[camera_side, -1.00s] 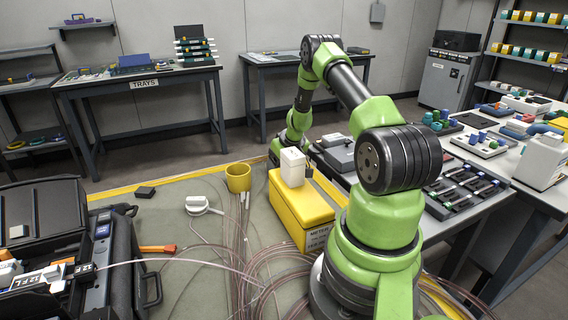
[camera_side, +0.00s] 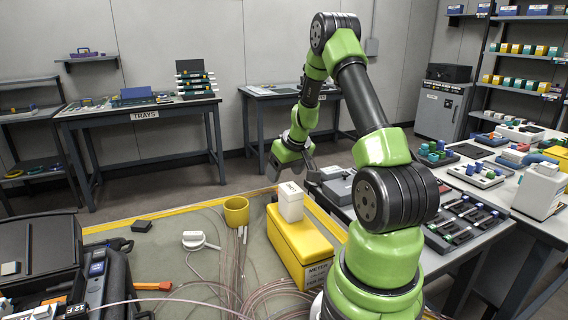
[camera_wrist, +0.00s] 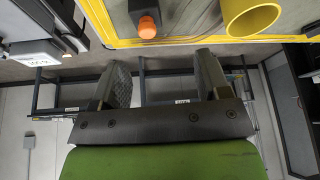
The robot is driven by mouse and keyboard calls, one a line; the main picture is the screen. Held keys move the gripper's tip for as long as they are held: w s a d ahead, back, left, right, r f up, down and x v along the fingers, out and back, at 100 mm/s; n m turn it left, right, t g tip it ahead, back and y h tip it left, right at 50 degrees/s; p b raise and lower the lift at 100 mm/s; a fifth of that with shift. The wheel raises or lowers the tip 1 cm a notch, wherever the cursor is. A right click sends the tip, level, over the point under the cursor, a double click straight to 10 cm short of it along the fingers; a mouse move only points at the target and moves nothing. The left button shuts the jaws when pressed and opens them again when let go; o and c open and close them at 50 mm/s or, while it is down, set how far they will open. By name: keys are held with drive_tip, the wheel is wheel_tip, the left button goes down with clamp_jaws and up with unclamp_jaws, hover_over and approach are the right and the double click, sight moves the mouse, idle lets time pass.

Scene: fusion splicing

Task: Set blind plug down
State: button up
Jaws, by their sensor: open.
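My gripper (camera_side: 291,170) hangs beyond the far yellow edge of the mat in the side view, behind the white box and the yellow cup. In the wrist view my gripper (camera_wrist: 160,82) has its two dark fingers wide apart with nothing between them. A small dark part with an orange rounded end (camera_wrist: 147,27) sits near the yellow edge in the wrist view, ahead of the fingertips and apart from them. It may be the blind plug; I cannot tell. I cannot pick out the blind plug with certainty in the side view.
A yellow cup (camera_side: 236,212) stands on the mat. A white box (camera_side: 290,203) stands on a yellow meter box (camera_side: 301,250). Loose fibre loops cover the near mat. A small black block (camera_side: 142,226) lies at the left. A crowded grey bench is at the right.

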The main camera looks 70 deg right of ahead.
drive_tip(key=w+a+r+t, duration=0.1)
drive_tip(key=w+a+r, duration=0.3)
drive_tip(key=a+r, duration=0.3)
drive_tip(key=s+a+r+n+t+y, duration=0.1)
drive_tip(key=s+a+r, duration=0.2)
drive_tip(key=a+r, duration=0.3)
drive_tip(key=s+a+r+n+t+y, duration=0.1)
drive_tip(key=a+r, duration=0.5)
drive_tip(key=a, duration=0.8)
drive_tip(key=shift+s+a+r+n+y, duration=0.3)
drive_tip(key=shift+s+y, duration=0.4)
drive_tip(key=shift+s, duration=0.25)
drive_tip(key=shift+o, duration=0.4)
drive_tip(key=s+a+y, duration=0.1)
drive_tip(key=s+a, duration=0.3)
drive_tip(key=s, duration=0.3)
drive_tip(key=shift+s+a+r, duration=0.15)
drive_tip(key=shift+s+a, duration=0.05)
drive_tip(key=shift+s, duration=0.05)
drive_tip(key=shift+w, duration=0.1)
